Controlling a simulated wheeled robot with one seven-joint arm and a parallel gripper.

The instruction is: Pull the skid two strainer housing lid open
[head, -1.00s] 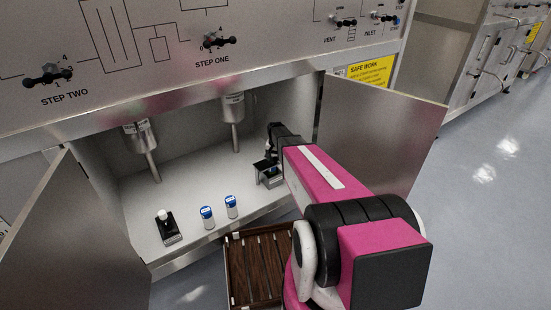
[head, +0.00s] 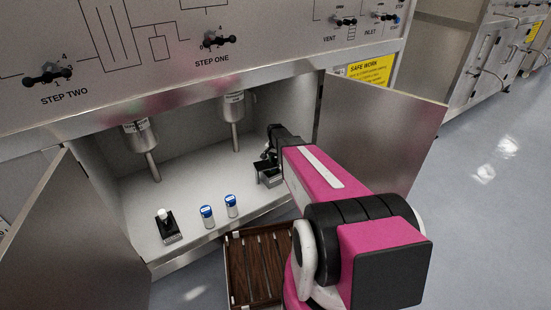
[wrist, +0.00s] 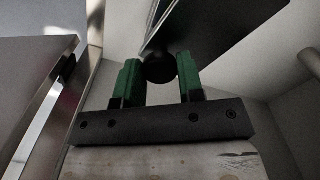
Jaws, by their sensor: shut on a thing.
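A small dark strainer housing (head: 270,178) stands at the right end of the cabinet floor, partly hidden by my arm. My gripper (wrist: 160,82) has its two green fingers around a round black knob (wrist: 159,68). The knob joins a dark flat panel, which looks like the lid (wrist: 215,40), tilted in the wrist view. In the head view my gripper (head: 270,152) is just above the housing, and the lid appears raised there, though its exact angle is hard to tell.
Two blue-capped vials (head: 207,217) and a black stand with a white top (head: 167,228) sit left on the cabinet floor. Cabinet doors stand open at left (head: 75,245) and right (head: 385,140). A slatted wooden tray (head: 232,270) lies below in front.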

